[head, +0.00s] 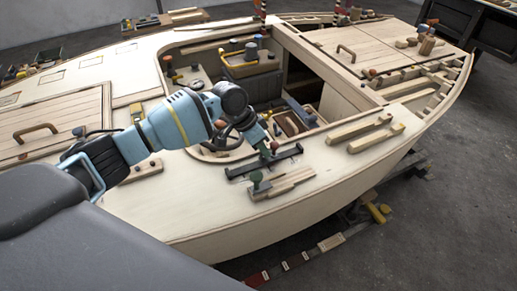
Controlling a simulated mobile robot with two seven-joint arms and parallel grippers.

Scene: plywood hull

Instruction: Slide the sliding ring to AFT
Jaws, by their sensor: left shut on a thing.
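My left arm reaches in from the left over the pale deck. My left gripper (267,149) is low over a short dark track (289,154) on the near side deck, shut on a small piece there. A small red knob (274,145) shows right beside the fingertips. The piece in the jaws appears to be the sliding ring, but the gripper largely hides it. I cannot read any AFT mark at this size. My right gripper is not in view.
Two wooden bars (357,134) lie to the right. The open cockpit, with a yellow-rimmed bin (240,68), is behind. The front deck (215,210) is bare.

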